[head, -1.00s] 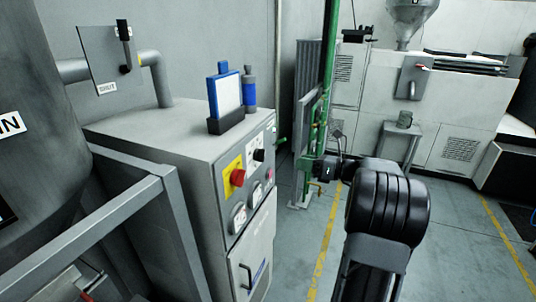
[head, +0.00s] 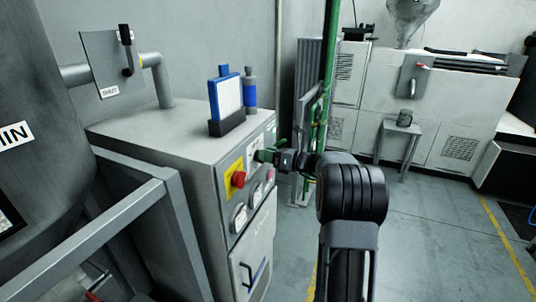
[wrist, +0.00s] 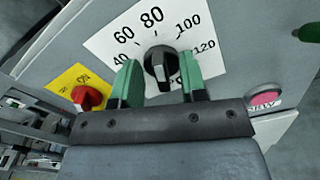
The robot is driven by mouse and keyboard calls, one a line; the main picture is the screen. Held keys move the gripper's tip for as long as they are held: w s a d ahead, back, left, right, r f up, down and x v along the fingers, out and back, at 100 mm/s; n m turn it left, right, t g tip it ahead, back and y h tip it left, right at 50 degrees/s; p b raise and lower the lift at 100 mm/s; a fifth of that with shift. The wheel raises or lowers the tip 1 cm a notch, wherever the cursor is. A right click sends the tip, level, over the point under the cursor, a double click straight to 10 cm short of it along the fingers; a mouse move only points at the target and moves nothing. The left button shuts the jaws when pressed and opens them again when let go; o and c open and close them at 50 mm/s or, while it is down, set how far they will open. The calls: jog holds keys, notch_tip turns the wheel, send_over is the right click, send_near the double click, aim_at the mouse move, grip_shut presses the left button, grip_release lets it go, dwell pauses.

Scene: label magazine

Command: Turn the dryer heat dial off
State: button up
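The heat dial is a black knob (wrist: 161,65) on a white scale plate (wrist: 118,54) with numbers including 40, 60, 80, 100 and 120, seen in the wrist view. My gripper (wrist: 158,82) is open, its two green fingers on either side of the knob with gaps between. I cannot tell whether the fingertips reach past the knob's face. In the head view my gripper (head: 264,155) is at the front panel of the grey dryer cabinet (head: 165,137) and hides the dial there.
A red knob (wrist: 88,97) on a yellow plate sits left of the dial, and a pink button (wrist: 265,98) sits right. A clipboard-like stand (head: 226,98) and a blue-grey bottle (head: 250,88) stand on top. Open floor lies right.

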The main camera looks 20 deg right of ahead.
jog(key=shift+w+a, duration=0.1)
jog(key=shift+c, duration=0.3)
grip_shut()
jog(key=shift+f+b, duration=0.1)
jog(key=shift+b, duration=0.2)
jog(key=shift+s+a+f+n+b, duration=0.2)
jog(key=shift+n+b, duration=3.8)
jog(key=shift+b, duration=0.1)
jog(key=shift+s+a+f+n+b, duration=0.2)
jog(key=shift+f+n+b, duration=0.05)
jog(key=shift+n+b, duration=3.85)
jog(key=shift+s+a+f+n+b, duration=0.2)
jog(key=shift+n+b, duration=3.7)
jog(key=shift+b, duration=0.25)
